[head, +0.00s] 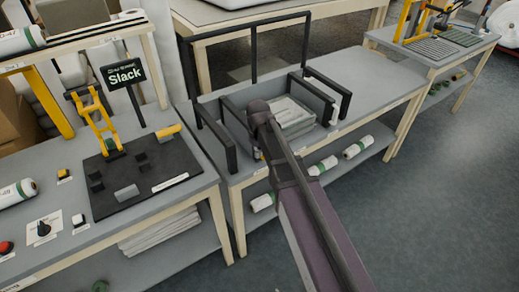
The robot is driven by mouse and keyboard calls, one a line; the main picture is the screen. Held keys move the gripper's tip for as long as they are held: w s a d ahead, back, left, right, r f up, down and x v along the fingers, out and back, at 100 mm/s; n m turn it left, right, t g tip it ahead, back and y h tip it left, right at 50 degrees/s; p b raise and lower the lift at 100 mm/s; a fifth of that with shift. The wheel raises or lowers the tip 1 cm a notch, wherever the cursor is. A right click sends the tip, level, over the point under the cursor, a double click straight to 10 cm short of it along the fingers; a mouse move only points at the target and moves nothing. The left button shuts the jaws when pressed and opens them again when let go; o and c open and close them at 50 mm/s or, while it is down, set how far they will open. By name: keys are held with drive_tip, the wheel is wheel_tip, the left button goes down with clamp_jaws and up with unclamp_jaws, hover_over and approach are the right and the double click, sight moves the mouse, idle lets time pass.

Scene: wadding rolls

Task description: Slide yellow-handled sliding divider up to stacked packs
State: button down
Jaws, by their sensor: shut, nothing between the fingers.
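The stacked packs (295,117) are pale grey and lie flat in the bay on the middle bench, between dark upright dividers. A dark divider (235,113) stands left of the packs, and a small yellow spot (257,154) near its front end looks like its handle. My arm crosses in front, so the gap between this divider and the packs is hidden. My gripper (261,128) is at the arm's far end, over the bay between the divider and the packs. It is shut and empty, and its fingertips are mostly hidden behind my arm.
Another dark frame (215,143) stands at the bay's left end, and dark panels (333,98) stand right of the packs. A tall black rail (253,52) rises behind. White rolls (358,147) lie on the lower shelf. The bench top right of the bay is clear.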

drive_tip(key=shift+w+d, duration=0.55)
drive_tip(key=shift+d, duration=0.25)
drive_tip(key=shift+w+d, duration=0.55)
drive_tip(key=shift+d, duration=0.25)
idle(0.6)
drive_tip(key=shift+s+a, duration=0.15)
drive_tip(key=shift+s+a, duration=0.6)
drive_tip(key=shift+a, duration=0.3)
wheel_tip(320, 180, up, 9)
drive_tip(key=p, duration=0.9)
idle(0.4)
idle(0.4)
drive_tip(key=s+d+m, duration=0.6)
drive_tip(key=s+d, duration=0.8)
drive_tip(key=d, duration=0.3)
drive_tip(key=shift+s+m, duration=0.3)
drive_tip(key=shift+m, duration=0.1)
idle(0.4)
